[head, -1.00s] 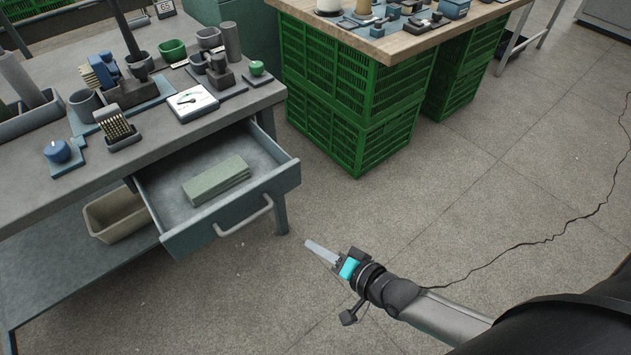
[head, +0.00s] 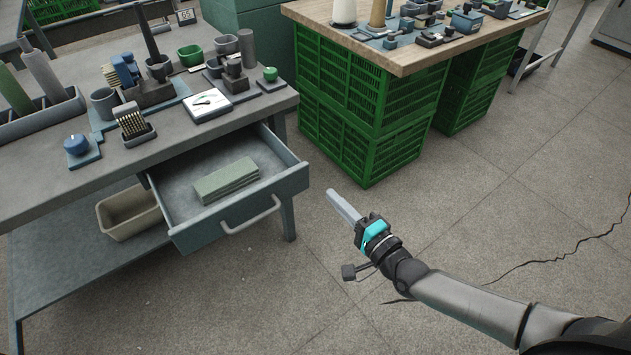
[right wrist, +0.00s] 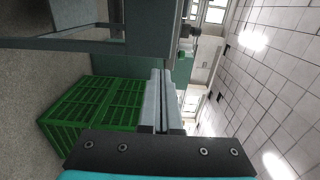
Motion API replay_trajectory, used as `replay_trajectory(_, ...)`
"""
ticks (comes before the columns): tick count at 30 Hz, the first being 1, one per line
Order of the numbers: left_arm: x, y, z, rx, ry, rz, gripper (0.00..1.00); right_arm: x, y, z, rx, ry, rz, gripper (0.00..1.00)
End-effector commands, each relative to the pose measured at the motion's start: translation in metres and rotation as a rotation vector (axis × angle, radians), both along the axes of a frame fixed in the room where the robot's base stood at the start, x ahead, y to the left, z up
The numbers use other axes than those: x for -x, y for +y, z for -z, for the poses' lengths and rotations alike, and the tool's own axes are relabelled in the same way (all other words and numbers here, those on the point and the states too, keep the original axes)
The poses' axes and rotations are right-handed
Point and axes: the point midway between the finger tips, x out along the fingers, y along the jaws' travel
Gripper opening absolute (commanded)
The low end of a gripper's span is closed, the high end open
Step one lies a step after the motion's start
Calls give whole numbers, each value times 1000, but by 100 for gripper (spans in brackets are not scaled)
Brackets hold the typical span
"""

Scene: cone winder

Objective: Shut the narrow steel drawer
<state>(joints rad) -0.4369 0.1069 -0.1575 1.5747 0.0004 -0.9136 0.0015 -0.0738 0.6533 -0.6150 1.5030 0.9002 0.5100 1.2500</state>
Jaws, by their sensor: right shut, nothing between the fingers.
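The narrow steel drawer (head: 240,214) stands pulled out from under the grey bench (head: 75,168) in the head view. Its bar handle (head: 252,217) is on the front face. A pale green block (head: 225,180) lies inside the drawer. My right gripper (head: 343,206) is shut and empty. It is in front and to the right of the drawer, apart from it, with its fingers pointing up and left. In the right wrist view the two fingers (right wrist: 162,100) lie side by side. My left gripper is not in view.
Green crates (head: 365,110) under a wooden tabletop (head: 400,55) stand to the right of the drawer. A beige bin (head: 128,212) sits on the bench's lower shelf. The floor before the drawer is clear.

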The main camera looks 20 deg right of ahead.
Motion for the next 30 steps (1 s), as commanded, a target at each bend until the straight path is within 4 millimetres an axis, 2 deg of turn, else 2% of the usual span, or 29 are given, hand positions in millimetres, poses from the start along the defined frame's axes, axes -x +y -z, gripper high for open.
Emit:
replay_trajectory(6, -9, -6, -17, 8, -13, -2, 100, -35, 12, 0, -2, -3, 0, 0)
replay_trajectory(13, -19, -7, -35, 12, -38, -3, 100, -60, 20, 1, 0, -2, -1, 0)
replay_trajectory(19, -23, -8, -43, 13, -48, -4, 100, -70, 23, 0, 1, 0, -2, 0)
replay_trajectory(30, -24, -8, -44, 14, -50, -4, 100, -71, 24, 0, 1, 1, -2, 0)
